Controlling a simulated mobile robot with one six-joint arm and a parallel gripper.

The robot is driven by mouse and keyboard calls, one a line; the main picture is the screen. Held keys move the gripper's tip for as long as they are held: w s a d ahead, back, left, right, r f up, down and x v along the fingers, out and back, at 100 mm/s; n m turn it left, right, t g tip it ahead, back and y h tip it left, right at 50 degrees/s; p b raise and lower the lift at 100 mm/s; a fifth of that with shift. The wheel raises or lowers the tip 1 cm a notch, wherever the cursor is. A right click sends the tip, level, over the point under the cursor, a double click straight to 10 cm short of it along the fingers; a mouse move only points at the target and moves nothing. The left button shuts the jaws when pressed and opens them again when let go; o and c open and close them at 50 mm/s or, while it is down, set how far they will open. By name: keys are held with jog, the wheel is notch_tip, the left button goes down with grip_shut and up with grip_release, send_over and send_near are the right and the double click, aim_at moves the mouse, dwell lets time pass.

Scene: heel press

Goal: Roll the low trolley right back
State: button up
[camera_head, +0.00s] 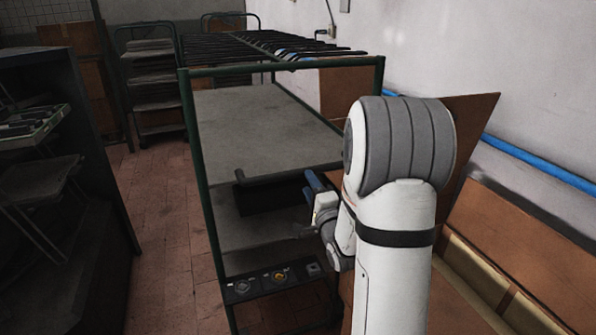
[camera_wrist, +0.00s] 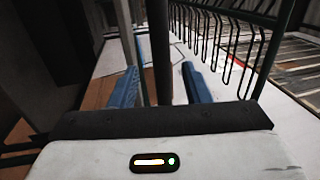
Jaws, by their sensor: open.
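A green-framed trolley (camera_head: 193,130) with flat grey shelves and a row of dark rods across its top stands in front of me. I cannot tell for sure that this is the low trolley. A dark handle-like bar (camera_head: 268,178) runs across its front at mid height. My gripper (camera_head: 314,186) is at the right end of this bar, partly hidden by my arm. In the wrist view my gripper (camera_wrist: 160,90) is open, with its two blue fingers apart. A dark bar (camera_wrist: 159,45) shows in line with the gap between them; contact cannot be told.
A dark shelf unit (camera_head: 95,130) with trays stands at left. Another green-framed rack (camera_head: 150,85) stands behind, near the back wall. Tiled floor (camera_head: 160,210) is free between them. Brown boards (camera_head: 480,110) and a blue pipe (camera_head: 530,157) line the right wall.

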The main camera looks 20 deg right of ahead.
jog(key=w+r+p, duration=0.1)
jog(key=w, duration=0.6)
jog(key=shift+w+r, duration=0.2)
jog(key=shift+r, duration=0.1)
jog(key=shift+c, duration=0.3)
grip_shut()
